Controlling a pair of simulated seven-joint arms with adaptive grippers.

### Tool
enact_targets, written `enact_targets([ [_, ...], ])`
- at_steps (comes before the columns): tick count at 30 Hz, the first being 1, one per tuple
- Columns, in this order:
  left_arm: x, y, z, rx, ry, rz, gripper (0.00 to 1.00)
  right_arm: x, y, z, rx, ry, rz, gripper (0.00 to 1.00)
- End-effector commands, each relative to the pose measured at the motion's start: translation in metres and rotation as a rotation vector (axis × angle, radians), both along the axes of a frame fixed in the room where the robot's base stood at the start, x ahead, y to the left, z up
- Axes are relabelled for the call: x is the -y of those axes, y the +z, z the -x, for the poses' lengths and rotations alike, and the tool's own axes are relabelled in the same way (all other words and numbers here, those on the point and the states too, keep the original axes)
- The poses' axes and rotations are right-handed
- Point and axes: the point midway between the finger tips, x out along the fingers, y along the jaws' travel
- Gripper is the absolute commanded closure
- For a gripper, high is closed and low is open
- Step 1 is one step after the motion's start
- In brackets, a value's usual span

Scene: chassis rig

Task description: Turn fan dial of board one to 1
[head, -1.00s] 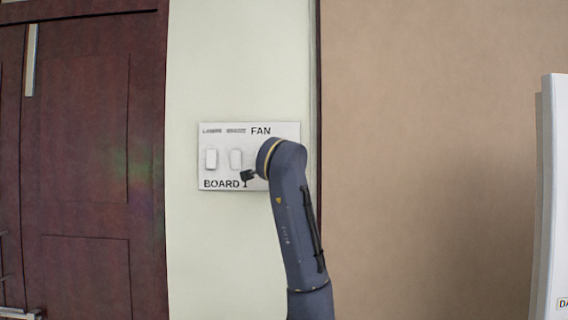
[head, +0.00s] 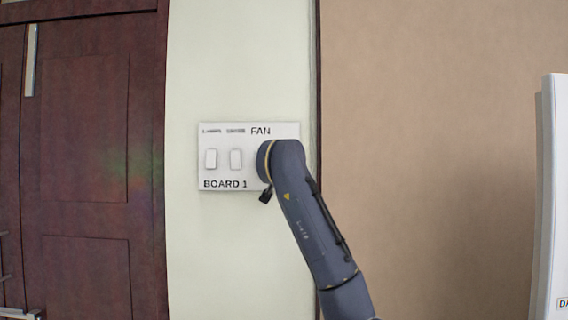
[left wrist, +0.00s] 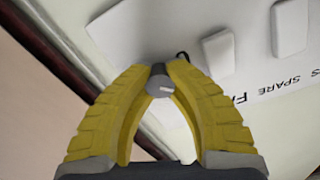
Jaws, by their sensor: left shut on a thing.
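Board one, a white panel marked BOARD 1 (head: 225,184), is on the pale wall in the head view, with the FAN label at its top right. My left wrist covers the fan dial there, and the fingers are hidden. In the left wrist view, the yellow fingers of my left gripper (left wrist: 164,74) are shut on the small grey fan dial (left wrist: 160,87), between their tips. The board (left wrist: 145,40) appears strongly rotated behind them. The dial's setting cannot be read. My right gripper is not in view.
Two white rocker switches, the left one (head: 211,159) and the middle one (head: 236,159), sit beside the dial. A dark wooden door (head: 85,160) is to the left. A brown wall (head: 430,150) and a white panel edge (head: 555,200) are to the right.

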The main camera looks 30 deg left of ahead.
Motion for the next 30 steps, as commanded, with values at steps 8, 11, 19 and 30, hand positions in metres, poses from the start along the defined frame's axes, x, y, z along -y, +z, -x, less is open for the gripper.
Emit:
enact_targets([
  [8, 0.002, 0.0036, 0.0, 0.035, -0.005, 0.042, 1.0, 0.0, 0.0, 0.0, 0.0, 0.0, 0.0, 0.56],
  [11, 0.0019, 0.0039, 0.0, 0.038, -0.005, 0.046, 1.0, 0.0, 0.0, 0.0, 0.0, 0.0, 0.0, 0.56],
  [19, 0.0018, 0.0046, 0.0003, 0.04, -0.005, 0.046, 1.0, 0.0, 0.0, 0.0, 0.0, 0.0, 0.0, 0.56],
  [30, 0.0008, 0.0025, 0.0003, 0.035, -0.002, 0.047, 0.51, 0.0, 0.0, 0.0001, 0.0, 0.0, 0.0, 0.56],
])
